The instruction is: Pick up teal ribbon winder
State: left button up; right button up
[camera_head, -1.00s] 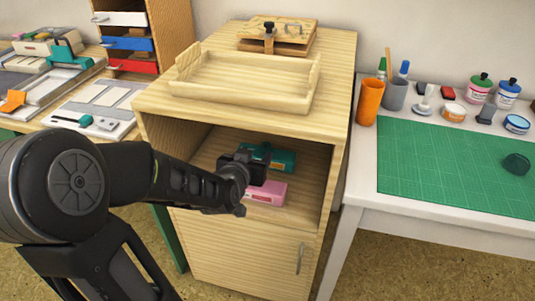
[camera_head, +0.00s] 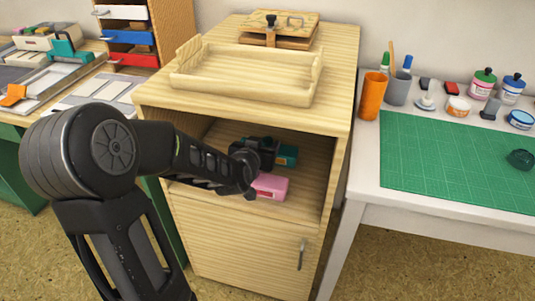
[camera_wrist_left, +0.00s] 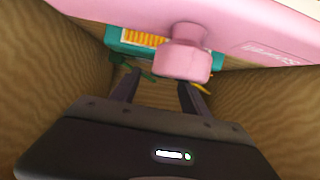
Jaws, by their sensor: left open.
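The teal ribbon winder (camera_head: 289,154) lies inside the open compartment of the wooden cabinet, partly hidden by my left gripper. In the left wrist view it shows as a teal body (camera_wrist_left: 122,50) with a yellow-orange striped part, partly covered by a pink device. That pink device (camera_head: 271,186) sits nearer the compartment's front; it also shows large in the left wrist view (camera_wrist_left: 240,20), with a round pink knob. My left gripper (camera_head: 266,148) is inside the compartment, at the teal winder. Its two fingers (camera_wrist_left: 158,90) are apart, and I see nothing held between them. Contact cannot be told. My right gripper is not in view.
The cabinet (camera_head: 240,235) has side walls and a top board close around my left arm. A wooden tray (camera_head: 245,92) and a small press (camera_head: 278,30) stand on top. A white table (camera_head: 365,185) with a green mat (camera_head: 450,160) is at right, a bench with paper tools at left.

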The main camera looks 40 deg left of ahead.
pick_arm(q)
jog(key=shift+x, duration=1.05)
jog(key=shift+c, duration=0.5)
grip_shut()
dwell(0.5)
